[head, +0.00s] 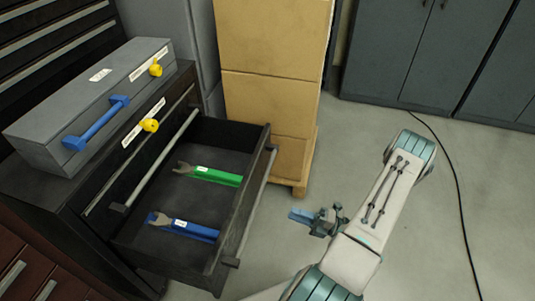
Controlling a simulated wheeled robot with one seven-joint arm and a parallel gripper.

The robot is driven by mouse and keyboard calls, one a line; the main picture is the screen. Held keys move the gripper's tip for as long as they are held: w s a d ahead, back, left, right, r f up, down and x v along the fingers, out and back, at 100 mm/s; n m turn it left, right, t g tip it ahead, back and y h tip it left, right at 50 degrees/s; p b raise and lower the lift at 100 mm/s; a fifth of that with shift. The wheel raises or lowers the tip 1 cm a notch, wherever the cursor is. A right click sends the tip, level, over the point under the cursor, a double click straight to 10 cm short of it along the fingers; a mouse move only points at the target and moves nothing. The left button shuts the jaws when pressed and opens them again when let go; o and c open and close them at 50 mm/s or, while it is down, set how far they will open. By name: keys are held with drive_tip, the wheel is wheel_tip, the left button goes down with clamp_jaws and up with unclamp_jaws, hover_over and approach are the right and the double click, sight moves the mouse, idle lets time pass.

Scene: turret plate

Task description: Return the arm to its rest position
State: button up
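My arm (386,205), white with teal joint bands, is folded over the open floor at the right of the head view. My gripper (300,216) shows small, left of the lower arm link and right of the open drawer, apart from it. Its dark fingers and a bluish tip point left; I cannot make out whether they are open or hold anything.
A pulled-out drawer (255,205) holds a green-handled wrench (215,176) and a blue-handled wrench (188,228). A grey box (50,110) with a blue handle stands on the cabinet. Stacked cartons (265,100) stand behind. A black cable (460,195) crosses the floor at right.

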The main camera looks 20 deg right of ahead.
drive_tip(key=s+a+r+m+g+h+p, duration=0.2)
drive_tip(key=r+m+p, duration=0.5)
drive_tip(key=r, duration=1)
drive_tip(key=s+a+r+m+g+h+p, duration=0.2)
drive_tip(key=a+r+m+g+h+p, duration=0.2)
drive_tip(key=a+r+m+h+p, duration=0.3)
drive_tip(key=s+a+r+m+g+h+p, duration=0.2)
drive_tip(key=a+r+m+h+p, duration=0.3)
drive_tip(key=r+m, duration=0.9)
wheel_tip(320, 180, up, 13)
drive_tip(key=shift+s+r+m+g+h+p, duration=0.1)
drive_tip(key=shift+s+m+g+h+p, duration=0.2)
drive_tip(key=shift+g+h+p, duration=0.6)
